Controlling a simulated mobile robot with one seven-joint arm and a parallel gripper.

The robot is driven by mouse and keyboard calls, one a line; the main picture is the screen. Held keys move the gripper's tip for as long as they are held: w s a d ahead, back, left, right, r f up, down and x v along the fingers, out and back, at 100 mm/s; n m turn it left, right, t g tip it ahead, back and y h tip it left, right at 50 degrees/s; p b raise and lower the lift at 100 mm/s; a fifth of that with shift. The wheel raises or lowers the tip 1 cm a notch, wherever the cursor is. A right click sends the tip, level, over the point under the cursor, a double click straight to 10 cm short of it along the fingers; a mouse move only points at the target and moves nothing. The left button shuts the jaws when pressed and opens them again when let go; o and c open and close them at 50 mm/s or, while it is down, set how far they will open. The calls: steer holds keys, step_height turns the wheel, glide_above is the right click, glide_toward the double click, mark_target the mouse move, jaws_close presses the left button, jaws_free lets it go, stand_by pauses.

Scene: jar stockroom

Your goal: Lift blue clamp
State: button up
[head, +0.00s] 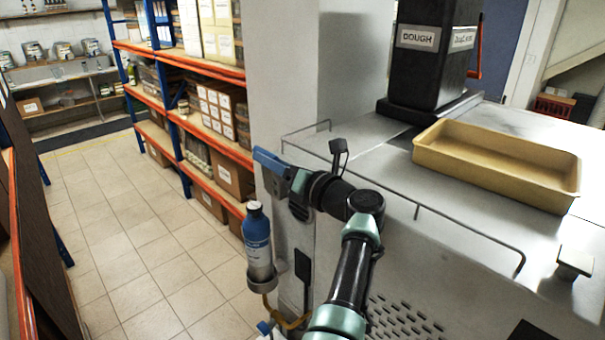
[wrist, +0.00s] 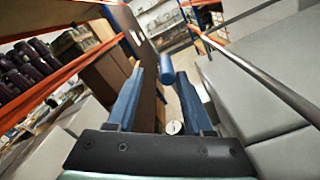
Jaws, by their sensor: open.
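My gripper (head: 268,160) reaches left past the machine's edge, with its blue fingers above and a little right of a blue bottle (head: 257,242) in the head view. In the wrist view my gripper (wrist: 160,72) is open, with its two blue fingers apart and nothing held between them. A small blue piece (head: 265,327) shows beside a yellow hose at the bottom of the head view; I cannot tell whether it is the blue clamp. A short blue cylinder (wrist: 167,64) and a pale round thing (wrist: 174,128) show between the fingers in the wrist view.
The steel machine (head: 375,150) with a wire rail fills the right and carries a tan tray (head: 495,160) and a black hopper (head: 430,60). Orange-and-blue shelves (head: 190,120) hold boxes behind. The tiled floor (head: 130,240) on the left is clear.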

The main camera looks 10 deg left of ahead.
steer(key=b+v, duration=0.1)
steer(key=v, duration=0.8)
steer(key=shift+b, duration=0.4)
steer(key=shift+f, duration=0.1)
steer(key=shift+s+f, duration=0.1)
